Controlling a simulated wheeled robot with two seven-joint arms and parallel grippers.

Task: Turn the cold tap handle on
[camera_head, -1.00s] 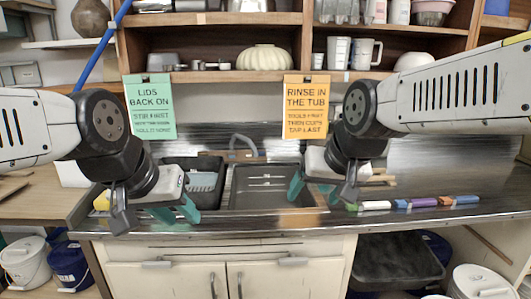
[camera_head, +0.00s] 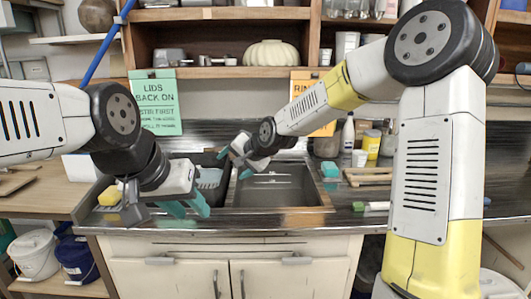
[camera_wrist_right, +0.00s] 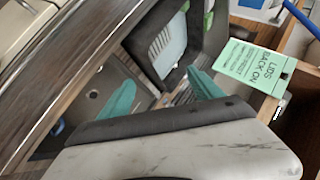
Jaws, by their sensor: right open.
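The grey sink (camera_head: 270,196) is set in the metal counter; its basin also shows in the right wrist view (camera_wrist_right: 85,88). My right gripper (camera_head: 234,162) is open at the back left of the sink, in front of where the tap stands. The tap and its cold handle are hidden or cannot be made out in the head view. In the right wrist view the teal fingers (camera_wrist_right: 160,82) are apart, with small metal parts indistinct between them. My left gripper (camera_head: 187,208) looks open and empty above the counter's front edge, left of the sink.
A dark rack (camera_head: 211,200) stands left of the sink, and a yellow sponge (camera_head: 109,196) lies further left. A green sign (camera_head: 154,103) hangs above.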

